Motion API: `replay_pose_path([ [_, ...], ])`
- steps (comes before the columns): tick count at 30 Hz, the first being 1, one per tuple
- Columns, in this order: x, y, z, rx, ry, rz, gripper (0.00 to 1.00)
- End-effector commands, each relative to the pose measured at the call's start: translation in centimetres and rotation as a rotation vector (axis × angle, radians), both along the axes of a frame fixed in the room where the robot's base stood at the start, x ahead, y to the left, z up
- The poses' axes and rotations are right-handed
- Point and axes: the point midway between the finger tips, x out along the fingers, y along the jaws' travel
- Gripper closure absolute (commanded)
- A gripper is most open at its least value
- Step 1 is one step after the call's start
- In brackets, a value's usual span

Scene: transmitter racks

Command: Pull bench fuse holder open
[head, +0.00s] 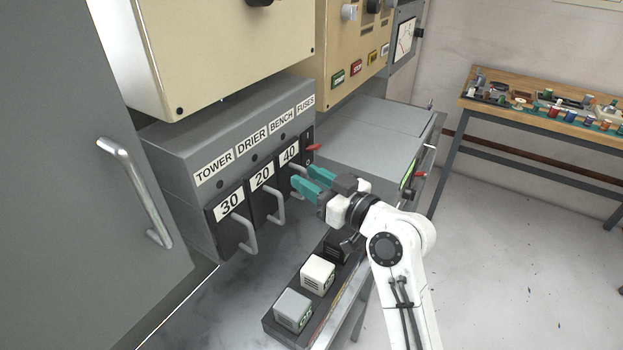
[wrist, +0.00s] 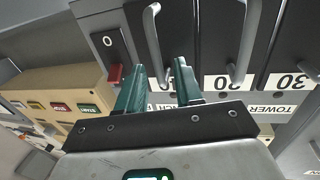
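My gripper (head: 306,179) has teal fingers spread apart in front of this holder. In the wrist view the open fingers (wrist: 156,64) stand on either side of the handle's line, with a gap to it. I cannot tell how deep they reach around it.
The 20 holder (head: 262,177) and 30 holder (head: 229,206) stand left, with protruding handles. A red lever (head: 313,147) is close on the right. Below, a dark tray (head: 271,327) carries several small blocks. A cluttered wooden bench (head: 550,125) stands far right.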

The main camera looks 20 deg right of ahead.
Motion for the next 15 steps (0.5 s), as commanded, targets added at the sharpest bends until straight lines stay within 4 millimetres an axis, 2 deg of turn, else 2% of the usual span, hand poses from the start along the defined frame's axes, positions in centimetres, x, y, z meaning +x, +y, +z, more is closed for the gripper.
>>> replay_pose_path([
  [2, -0.01, 0.00, -0.01, 0.000, 0.000, 0.000, 0.65],
  [13, -0.04, -0.04, -0.02, 0.000, 0.000, 0.000, 0.99],
  [15, -0.03, -0.05, -0.02, 0.001, 0.000, -0.001, 1.00],
])
